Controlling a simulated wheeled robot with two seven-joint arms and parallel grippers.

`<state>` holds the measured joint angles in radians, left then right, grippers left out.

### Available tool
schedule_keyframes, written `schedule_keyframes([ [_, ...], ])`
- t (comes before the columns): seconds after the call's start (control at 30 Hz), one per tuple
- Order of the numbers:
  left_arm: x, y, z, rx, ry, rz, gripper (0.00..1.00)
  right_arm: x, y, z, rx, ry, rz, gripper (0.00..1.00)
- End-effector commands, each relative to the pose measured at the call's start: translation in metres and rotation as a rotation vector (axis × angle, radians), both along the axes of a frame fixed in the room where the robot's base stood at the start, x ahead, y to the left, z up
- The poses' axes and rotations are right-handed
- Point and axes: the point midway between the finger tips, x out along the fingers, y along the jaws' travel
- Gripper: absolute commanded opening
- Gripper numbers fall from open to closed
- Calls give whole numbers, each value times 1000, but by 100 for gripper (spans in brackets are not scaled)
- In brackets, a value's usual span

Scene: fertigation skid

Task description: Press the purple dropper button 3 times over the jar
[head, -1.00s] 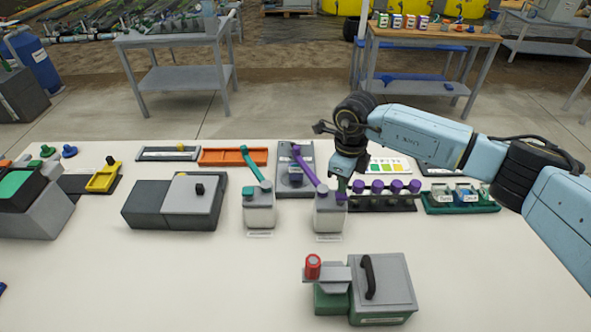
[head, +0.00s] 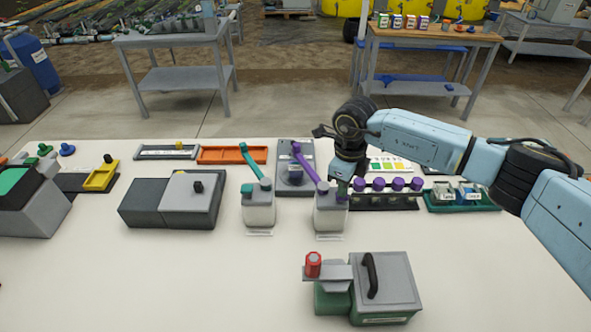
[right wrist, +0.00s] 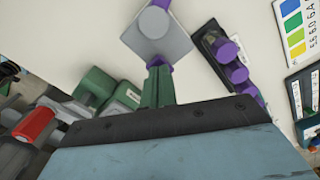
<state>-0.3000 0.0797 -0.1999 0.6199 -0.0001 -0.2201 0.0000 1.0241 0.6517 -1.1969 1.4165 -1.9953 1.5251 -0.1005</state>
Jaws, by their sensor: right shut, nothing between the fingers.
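The purple dropper (head: 329,215) is a pale bottle with a purple cap; its long purple spout (head: 306,166) runs back-left over a grey stand. A small bluish-grey vessel (head: 296,178) on that stand, under the spout, looks like the jar. My right gripper (head: 343,188) is shut and empty, pointing down at the dropper's right side beside a small purple part. In the right wrist view, its green fingertips (right wrist: 158,72) meet the edge of the dropper's grey top (right wrist: 172,40), where purple shows. Contact cannot be told. My left gripper is not in view.
A similar teal dropper (head: 258,212) stands to the left. A rack of purple-capped vials (head: 380,198) stands close right of my gripper. A green-and-grey box with a red knob (head: 313,264) sits in front. The table's front left is clear.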

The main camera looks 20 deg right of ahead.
Motion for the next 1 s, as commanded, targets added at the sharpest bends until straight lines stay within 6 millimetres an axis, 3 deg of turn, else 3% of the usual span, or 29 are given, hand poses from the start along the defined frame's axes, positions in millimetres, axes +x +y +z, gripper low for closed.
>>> schedule_keyframes([
  [0.37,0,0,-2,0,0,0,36,-1,0,-3,0,1,1,0],
  [1.0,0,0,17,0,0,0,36,0,0,25,0,0,0,0],
])
